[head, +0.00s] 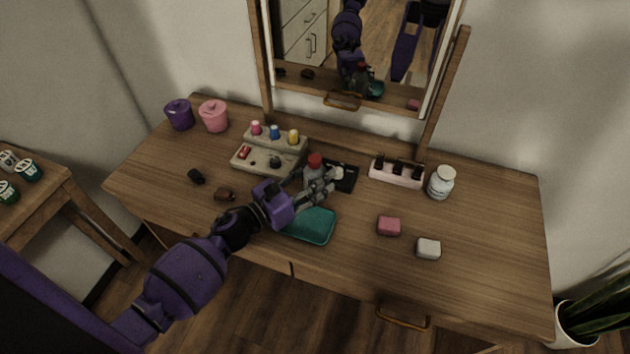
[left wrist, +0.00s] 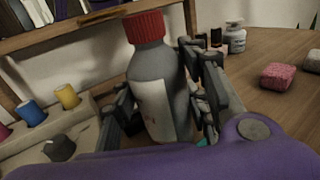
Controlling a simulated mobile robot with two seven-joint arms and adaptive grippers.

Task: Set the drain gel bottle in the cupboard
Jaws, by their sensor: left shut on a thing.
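The drain gel bottle is a grey bottle with a red cap and a pale label (head: 313,174). It stands nearly upright in my left gripper (head: 318,184), near the middle of the wooden table. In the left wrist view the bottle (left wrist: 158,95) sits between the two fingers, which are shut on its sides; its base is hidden. I cannot tell whether it touches the table. A mirror-fronted frame with a handle (head: 342,100) stands at the back; I cannot tell whether it is the cupboard. My right gripper is not in view.
A teal tray (head: 310,225) lies just in front of the gripper. A stand with coloured spools (head: 268,159) is to the left, a black tray (head: 343,177) close behind. The right front is clear.

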